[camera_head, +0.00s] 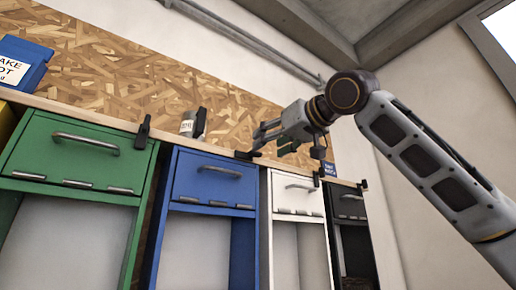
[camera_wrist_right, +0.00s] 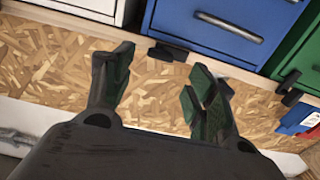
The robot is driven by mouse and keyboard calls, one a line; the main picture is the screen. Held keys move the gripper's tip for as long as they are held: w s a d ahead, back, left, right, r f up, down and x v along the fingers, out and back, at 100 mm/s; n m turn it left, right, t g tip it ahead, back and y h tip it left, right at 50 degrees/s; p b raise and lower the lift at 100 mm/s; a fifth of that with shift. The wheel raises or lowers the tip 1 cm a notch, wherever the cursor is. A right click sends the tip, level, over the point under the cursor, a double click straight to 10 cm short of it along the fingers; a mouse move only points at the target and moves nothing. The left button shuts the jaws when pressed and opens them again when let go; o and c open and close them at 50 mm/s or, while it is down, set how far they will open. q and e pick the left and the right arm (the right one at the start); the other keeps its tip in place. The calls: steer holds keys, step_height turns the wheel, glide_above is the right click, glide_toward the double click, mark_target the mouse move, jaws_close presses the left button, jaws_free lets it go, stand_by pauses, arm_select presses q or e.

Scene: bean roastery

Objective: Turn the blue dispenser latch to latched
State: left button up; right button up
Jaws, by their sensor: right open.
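The blue dispenser (camera_head: 205,185) stands between the green and white ones; it also shows in the wrist view (camera_wrist_right: 200,25). Its black latch (camera_head: 247,155) sits at its upper right corner and lies roughly sideways along the top edge. In the wrist view the latch (camera_wrist_right: 168,52) appears just beyond my fingertips, apart from them. My right gripper (camera_head: 291,148) is open and empty in front of the board, above the white dispenser and right of the blue latch; its spread fingers fill the middle of the wrist view (camera_wrist_right: 158,68). My left gripper is out of view.
The green dispenser (camera_head: 78,155) with an upright latch (camera_head: 143,132) is at left. The white dispenser (camera_head: 297,192) and black dispenser (camera_head: 349,206) are at right.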

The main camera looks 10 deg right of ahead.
mark_target(256, 153)
steer(key=p+x, duration=0.1)
steer(key=x, duration=0.5)
steer(key=shift+w+p, duration=0.15)
steer(key=shift+p, duration=0.15)
steer(key=c, duration=1)
steer(key=shift+a+n+p, duration=0.1)
steer(key=shift+n+p, duration=0.2)
steer(key=n+p, duration=0.2)
steer(key=n, duration=0.6)
steer(key=n+p, duration=0.3)
steer(key=n, duration=0.6)
steer(key=shift+a+f+p, duration=0.2)
steer(key=shift+f+p, duration=0.05)
steer(key=shift+p, duration=0.1)
stand_by(0.6)
